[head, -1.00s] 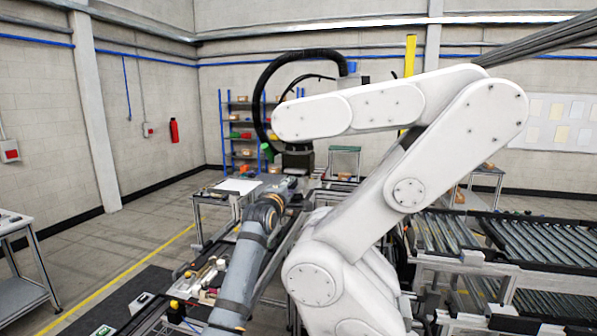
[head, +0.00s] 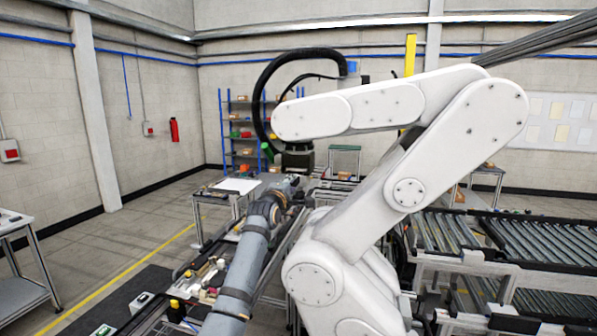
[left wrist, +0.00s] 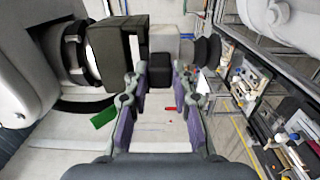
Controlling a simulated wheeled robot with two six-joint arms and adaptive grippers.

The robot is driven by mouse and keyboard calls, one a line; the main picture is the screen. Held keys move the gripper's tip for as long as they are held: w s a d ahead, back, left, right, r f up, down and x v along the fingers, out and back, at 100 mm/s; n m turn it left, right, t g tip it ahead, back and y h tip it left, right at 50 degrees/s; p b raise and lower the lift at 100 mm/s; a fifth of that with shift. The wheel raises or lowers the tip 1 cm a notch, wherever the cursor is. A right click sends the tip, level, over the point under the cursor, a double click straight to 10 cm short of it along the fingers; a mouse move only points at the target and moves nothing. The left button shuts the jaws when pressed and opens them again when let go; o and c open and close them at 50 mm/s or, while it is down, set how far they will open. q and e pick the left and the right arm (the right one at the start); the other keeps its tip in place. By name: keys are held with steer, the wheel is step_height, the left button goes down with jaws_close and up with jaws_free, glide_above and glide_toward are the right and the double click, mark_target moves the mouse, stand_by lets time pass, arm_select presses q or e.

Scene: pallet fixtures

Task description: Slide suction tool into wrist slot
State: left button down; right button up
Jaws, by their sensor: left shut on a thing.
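My left gripper (left wrist: 160,85) is shut on a dark block, seen between its purple-padded fingers in the left wrist view. The block seems to be part of the suction tool (left wrist: 163,46), a pale grey body with dark rounded cups on its right. Just left of it stands a dark boxy piece by the black-ringed wrist (left wrist: 75,52) of the white robot arm. I cannot tell whether tool and slot touch. In the head view my left gripper (head: 290,184) is small, just below the dark wrist (head: 297,158) of the white arm (head: 400,110). My right gripper is not in view.
The white arm fills the middle of the head view, close beside my left arm. A roller conveyor (head: 450,232) lies at right. A bench with small parts (head: 205,275) is below left. A shelf (head: 240,125) stands at the back. Floor at left is open.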

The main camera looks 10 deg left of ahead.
arm_select(q)
steer(key=shift+s, duration=0.1)
stand_by(0.3)
steer(key=c, duration=1)
jaws_free()
steer(key=shift+c, duration=0.2)
steer(key=s, duration=1.2)
steer(key=shift+a, duration=0.2)
steer(key=shift+f, duration=0.2)
